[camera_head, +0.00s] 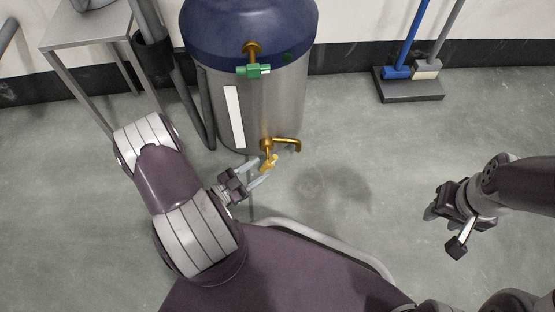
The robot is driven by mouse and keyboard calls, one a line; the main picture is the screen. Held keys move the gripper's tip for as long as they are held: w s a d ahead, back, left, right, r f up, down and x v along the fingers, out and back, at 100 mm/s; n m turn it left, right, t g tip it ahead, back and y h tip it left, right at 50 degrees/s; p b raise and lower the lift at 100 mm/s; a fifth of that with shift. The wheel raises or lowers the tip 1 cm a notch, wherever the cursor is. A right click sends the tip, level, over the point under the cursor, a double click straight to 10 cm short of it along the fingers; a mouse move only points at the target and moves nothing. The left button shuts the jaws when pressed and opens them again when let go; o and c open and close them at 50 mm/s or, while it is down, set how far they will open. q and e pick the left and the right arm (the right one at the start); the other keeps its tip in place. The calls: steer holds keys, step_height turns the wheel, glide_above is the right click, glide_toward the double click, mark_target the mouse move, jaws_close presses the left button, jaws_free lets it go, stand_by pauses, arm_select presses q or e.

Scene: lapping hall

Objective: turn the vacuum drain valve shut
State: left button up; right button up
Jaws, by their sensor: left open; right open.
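The vacuum tank (275,100) stands upright at top centre, with a blue upper part and a steel lower part. A brass drain valve sits low on its front, with a yellow handle (269,162) and a bent spout (289,142) pointing right. My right gripper (442,229) is open and empty, well to the right over the floor.
A grey metal table (85,30) stands at the upper left, beside a dark hose (185,80) that runs down left of the tank. A blue-handled broom (405,50) and another tool stand on a dark tray (410,92) at the upper right. The floor between is clear.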

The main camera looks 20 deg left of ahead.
mark_target(266, 165)
arm_select(q)
steer(key=b+x, duration=0.2)
steer(key=x, duration=0.3)
steer(key=shift+f, duration=0.2)
steer(key=shift+w+d+r, duration=0.2)
steer(key=shift+w+d, duration=0.15)
steer(key=shift+w, duration=0.3)
jaws_close()
steer(key=shift+r, duration=0.1)
